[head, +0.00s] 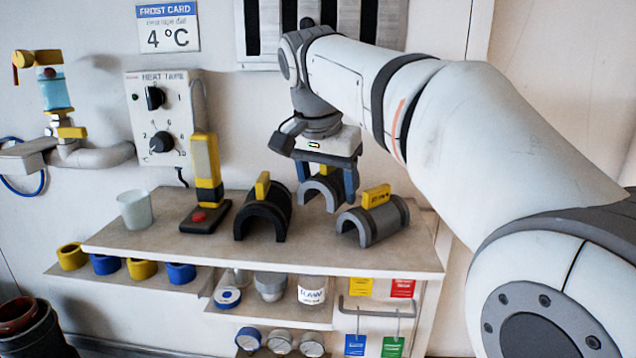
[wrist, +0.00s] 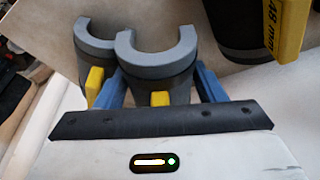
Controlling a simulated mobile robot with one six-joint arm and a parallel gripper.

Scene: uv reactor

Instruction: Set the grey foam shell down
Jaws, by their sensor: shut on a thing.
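My gripper (head: 327,181) has its blue fingers on either side of a grey foam shell (head: 322,194) and is shut on it. The shell is an upright half-pipe arch with its open side down. In the wrist view this held shell (wrist: 155,62) has its yellow grip between the fingers. I cannot tell whether its lower edges touch the shelf. A second grey shell (head: 376,223) with a yellow grip stands on the shelf to the right. It shows left of the held one in the wrist view (wrist: 94,45), close beside it.
A black shell (head: 263,215) with a yellow grip stands on the shelf (head: 225,250), left of the held shell. A yellow-black tool (head: 206,180) and a white cup (head: 135,209) stand farther left. The shelf front is bare. Jars and coloured rings sit below.

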